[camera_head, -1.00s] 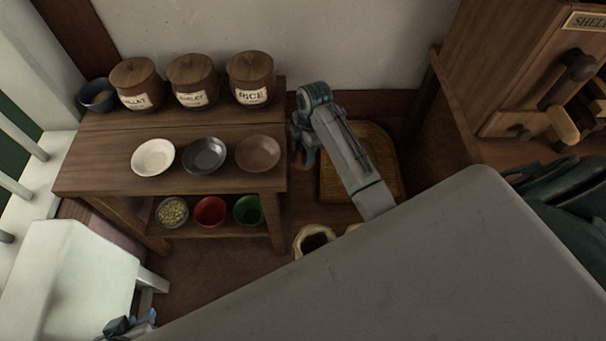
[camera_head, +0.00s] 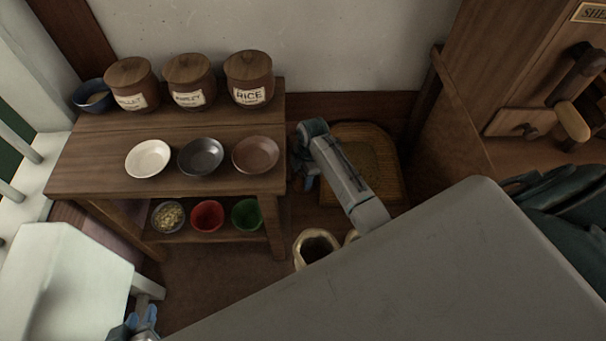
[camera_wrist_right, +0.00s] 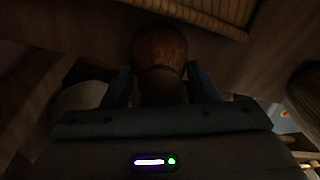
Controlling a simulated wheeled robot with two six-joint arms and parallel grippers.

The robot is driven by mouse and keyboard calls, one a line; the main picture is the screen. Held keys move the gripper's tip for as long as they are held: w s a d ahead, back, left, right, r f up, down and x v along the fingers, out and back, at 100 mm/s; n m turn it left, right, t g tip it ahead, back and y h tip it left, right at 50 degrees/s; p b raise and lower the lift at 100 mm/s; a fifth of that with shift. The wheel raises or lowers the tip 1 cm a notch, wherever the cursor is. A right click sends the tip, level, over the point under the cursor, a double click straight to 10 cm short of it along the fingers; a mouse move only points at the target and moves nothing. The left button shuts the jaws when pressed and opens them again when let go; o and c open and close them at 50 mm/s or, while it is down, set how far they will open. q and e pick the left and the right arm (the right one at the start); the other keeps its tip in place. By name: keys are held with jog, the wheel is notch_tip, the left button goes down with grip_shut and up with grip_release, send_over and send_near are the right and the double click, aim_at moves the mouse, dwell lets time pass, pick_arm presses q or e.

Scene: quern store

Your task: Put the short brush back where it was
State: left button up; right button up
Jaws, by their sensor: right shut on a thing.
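My right gripper (camera_head: 305,180) reaches down between the low wooden table and the woven-topped stool. In the right wrist view, its two fingers (camera_wrist_right: 159,88) are shut on a brown, rounded wooden thing with a darker neck, which seems to be the short brush (camera_wrist_right: 158,48). Its lower part is hidden by the gripper and dark shade. The brush cannot be made out clearly in the head view. My left gripper (camera_head: 135,323) shows only partly at the bottom left edge, so its jaws are unclear.
The wooden table (camera_head: 95,165) bears lidded jars, including the rice jar (camera_head: 248,92), and three bowls. Its lower shelf holds small bowls, one green (camera_head: 247,214). The stool (camera_head: 388,160) stands right of my right gripper. An open sack (camera_head: 303,258) stands in front.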

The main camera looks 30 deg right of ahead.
jog(key=o, duration=1)
jog(key=shift+f, duration=0.1)
jog(key=shift+c, duration=0.2)
